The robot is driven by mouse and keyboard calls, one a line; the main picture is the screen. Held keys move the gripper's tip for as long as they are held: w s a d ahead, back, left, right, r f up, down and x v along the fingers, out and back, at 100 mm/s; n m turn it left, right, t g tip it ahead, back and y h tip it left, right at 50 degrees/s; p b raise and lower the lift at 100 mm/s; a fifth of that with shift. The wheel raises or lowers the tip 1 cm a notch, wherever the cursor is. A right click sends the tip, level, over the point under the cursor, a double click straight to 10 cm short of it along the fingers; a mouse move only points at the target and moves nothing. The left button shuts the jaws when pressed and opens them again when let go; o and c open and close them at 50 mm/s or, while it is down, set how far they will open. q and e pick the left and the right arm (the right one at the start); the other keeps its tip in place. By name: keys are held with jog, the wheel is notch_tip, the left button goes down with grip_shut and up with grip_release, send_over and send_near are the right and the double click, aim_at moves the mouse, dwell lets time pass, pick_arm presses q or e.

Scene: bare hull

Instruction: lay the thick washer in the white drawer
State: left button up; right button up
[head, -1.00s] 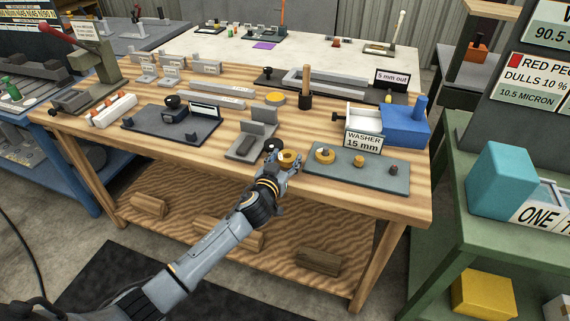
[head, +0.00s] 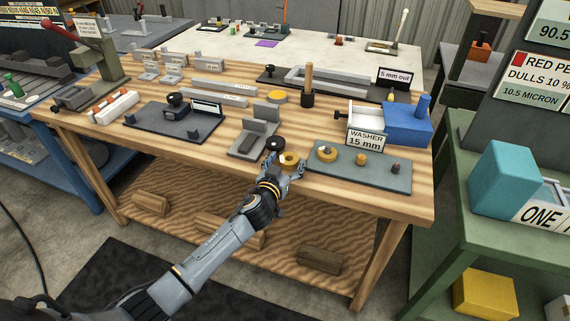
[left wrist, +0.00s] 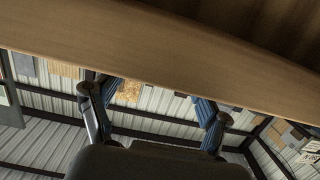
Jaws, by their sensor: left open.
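A gold ring-shaped washer (head: 289,160) lies at the front edge of the wooden bench, by my left gripper (head: 285,170). A second gold ring (head: 327,153) lies on the grey-green mat; I cannot tell for sure which is the thicker. The white drawer (head: 357,116) stands pulled out to the left from the blue cabinet (head: 405,127). My left gripper is open, its fingers near the first washer. In the left wrist view the fingers (left wrist: 152,100) stand wide apart with nothing seen held between them. My right gripper is not seen.
A "WASHER 15 mm" sign (head: 364,140) stands in front of the drawer. The grey-green mat (head: 380,178) also holds small pegs. A black knob (head: 275,144) and a grey angle block (head: 255,136) are close behind my gripper. A wooden-handled tool (head: 307,88) stands upright left of the drawer.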

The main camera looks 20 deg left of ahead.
pick_arm(q)
jog(key=shift+s+d, duration=0.1)
jog(key=shift+s, duration=0.1)
jog(key=s+r+b, duration=0.1)
jog(key=s+r, duration=0.2)
jog(key=s, duration=1)
jog(key=s+a+f+g, duration=0.2)
jog(key=s+f+g, duration=0.1)
jog(key=f, duration=0.9)
jog(key=s+a+f+g, duration=0.1)
jog(key=s+f+g, duration=0.1)
jog(key=f, duration=1)
jog(key=s+a+f+m+g, duration=0.1)
jog(key=s+f+g, duration=0.5)
jog(key=s+f, duration=1.6)
jog(key=shift+s+a+f+m+y, duration=0.3)
jog(key=shift+s+a+f+y, duration=0.1)
jog(key=shift+f, duration=0.35)
jog(key=shift+o, duration=0.4)
jog(key=s+f+g, duration=0.2)
jog(key=s+f, duration=0.1)
jog(key=s, duration=0.6)
jog(key=s+d+f+g, duration=0.1)
jog(key=s+f+g, duration=0.1)
jog(key=s, duration=0.8)
jog(key=shift+f, duration=0.85)
